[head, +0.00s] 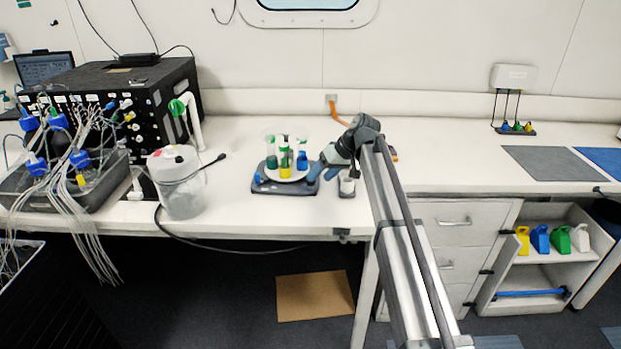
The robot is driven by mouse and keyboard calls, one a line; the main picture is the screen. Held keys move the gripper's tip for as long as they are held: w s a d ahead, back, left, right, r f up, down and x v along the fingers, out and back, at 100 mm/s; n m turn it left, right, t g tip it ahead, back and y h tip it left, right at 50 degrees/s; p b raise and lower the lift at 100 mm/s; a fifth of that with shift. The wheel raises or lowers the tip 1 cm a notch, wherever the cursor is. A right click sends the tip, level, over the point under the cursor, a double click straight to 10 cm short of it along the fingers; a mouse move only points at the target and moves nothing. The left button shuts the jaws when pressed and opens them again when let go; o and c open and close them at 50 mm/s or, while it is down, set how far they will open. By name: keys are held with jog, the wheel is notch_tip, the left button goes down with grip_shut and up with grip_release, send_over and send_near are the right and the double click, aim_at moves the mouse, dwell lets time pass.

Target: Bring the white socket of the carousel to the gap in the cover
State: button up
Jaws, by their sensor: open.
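The carousel (300,177) is a small white round plate on a dark grey base (262,187), on the bench left of centre. Several coloured parts stand on it: a green one (271,162), a yellow one (285,172) and a blue one (302,161). A clear cover seems to stand around them; its gap is too small to make out. I cannot tell which socket is the white one. My gripper (315,174) is open at the right edge of the carousel, close to the base; I cannot tell whether it touches.
A small dark block with a white cup (347,186) stands just right of my gripper. A white lidded bucket (178,182) stands to the left, with a dark cable near it. A black box (130,95) and tubing stand further left. The bench to the right is mostly clear.

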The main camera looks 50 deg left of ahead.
jog(key=w+d+r+n+g+y, duration=0.1)
jog(key=w+d+n+g+y, duration=0.2)
jog(key=w+d+n+y, duration=0.4)
jog(key=shift+n+h, duration=0.5)
jog(key=shift+n, duration=0.1)
jog(key=x, duration=1.5)
jog(key=shift+s+r, duration=0.3)
jog(key=shift+r, duration=0.05)
jog(key=c, duration=1)
jog(key=shift+o, duration=0.2)
